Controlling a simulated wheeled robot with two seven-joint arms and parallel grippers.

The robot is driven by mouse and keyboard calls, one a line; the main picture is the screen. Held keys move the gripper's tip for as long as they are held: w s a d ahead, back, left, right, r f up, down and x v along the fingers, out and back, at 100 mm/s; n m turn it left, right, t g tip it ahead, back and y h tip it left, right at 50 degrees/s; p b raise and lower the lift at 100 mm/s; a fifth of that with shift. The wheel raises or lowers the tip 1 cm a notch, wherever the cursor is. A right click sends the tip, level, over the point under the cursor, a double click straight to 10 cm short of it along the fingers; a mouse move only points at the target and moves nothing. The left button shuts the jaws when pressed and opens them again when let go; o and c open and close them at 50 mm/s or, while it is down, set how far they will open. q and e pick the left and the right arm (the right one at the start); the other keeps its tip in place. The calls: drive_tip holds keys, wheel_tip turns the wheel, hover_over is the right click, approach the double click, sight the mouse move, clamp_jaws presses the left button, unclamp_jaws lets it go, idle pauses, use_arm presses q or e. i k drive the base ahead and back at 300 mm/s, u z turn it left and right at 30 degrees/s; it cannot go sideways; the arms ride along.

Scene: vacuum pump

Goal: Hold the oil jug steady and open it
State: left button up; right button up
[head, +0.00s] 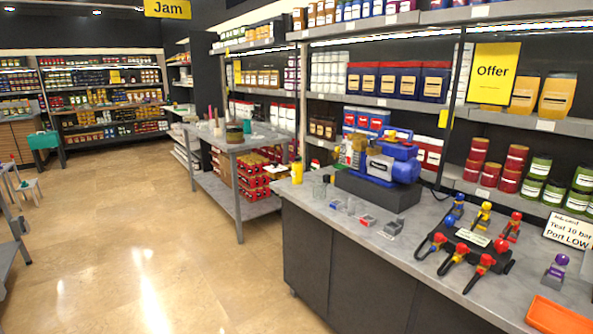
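Neither of my grippers shows in the head view, and nothing is seen touching the bottle.
The grey counter (345,228) carries a blue vacuum pump (393,165) on a black block, a clear glass (319,190), several small parts, a black manifold with coloured valves (465,248) and an orange tray (558,318). Open floor (150,240) lies left.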

sight(296, 172)
drive_tip(key=u, duration=0.75)
drive_tip(key=k, duration=1.05)
drive_tip(key=u, duration=0.85)
drive_tip(key=i, duration=2.15)
drive_tip(key=z, duration=0.45)
drive_tip(key=i, duration=2.25)
drive_tip(key=z, duration=0.55)
drive_tip(key=i, duration=1.75)
drive_tip(key=z, duration=1.5)
drive_tip(key=i, duration=0.95)
drive_tip(key=z, duration=1.6)
drive_tip(key=i, duration=0.65)
drive_tip(key=z, duration=0.45)
